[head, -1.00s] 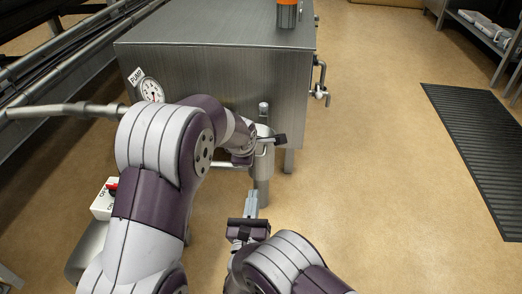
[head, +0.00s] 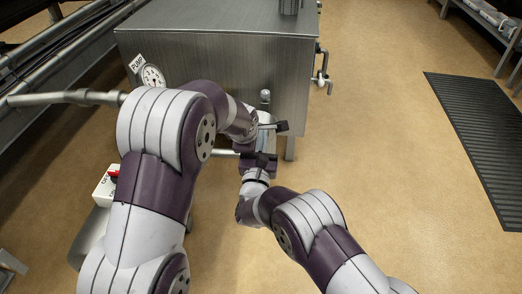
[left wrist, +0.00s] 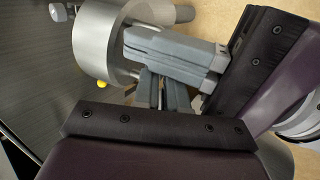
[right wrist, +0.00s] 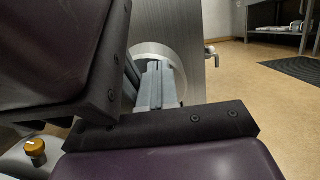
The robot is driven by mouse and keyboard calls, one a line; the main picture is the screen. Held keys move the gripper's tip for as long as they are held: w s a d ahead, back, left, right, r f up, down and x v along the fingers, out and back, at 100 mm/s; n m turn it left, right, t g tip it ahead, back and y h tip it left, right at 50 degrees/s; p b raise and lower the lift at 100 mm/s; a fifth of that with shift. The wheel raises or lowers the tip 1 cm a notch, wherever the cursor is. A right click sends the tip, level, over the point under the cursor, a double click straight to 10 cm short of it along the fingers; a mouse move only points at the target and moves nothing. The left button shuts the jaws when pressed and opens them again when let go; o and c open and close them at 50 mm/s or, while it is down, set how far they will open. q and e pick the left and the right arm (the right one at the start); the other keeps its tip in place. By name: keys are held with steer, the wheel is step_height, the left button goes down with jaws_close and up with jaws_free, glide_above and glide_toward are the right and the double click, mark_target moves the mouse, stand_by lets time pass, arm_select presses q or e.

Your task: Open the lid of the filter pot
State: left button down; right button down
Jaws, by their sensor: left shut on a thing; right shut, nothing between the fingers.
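The filter pot (head: 266,97) is a steel cylinder on the near side of the steel tank, mostly hidden behind my grippers in the head view. In the left wrist view the grey cylinder (left wrist: 92,40) is close, beside the fingers. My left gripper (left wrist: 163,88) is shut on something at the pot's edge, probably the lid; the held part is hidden. My right gripper (right wrist: 152,85) is shut and empty, its fingers in front of a round metal rim (right wrist: 172,58). I cannot tell how far the lid is tilted.
The steel tank (head: 215,65) with a gauge (head: 152,76) stands behind the pot. A valve (head: 321,76) sticks out at its right. A white switch box (head: 104,186) sits at left. The floor at right is clear up to a black mat (head: 478,135).

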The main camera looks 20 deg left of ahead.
arm_select(q)
steer(key=shift+a+r, duration=0.1)
steer(key=shift+a, duration=0.15)
arm_select(e)
steer(key=shift+w, duration=0.15)
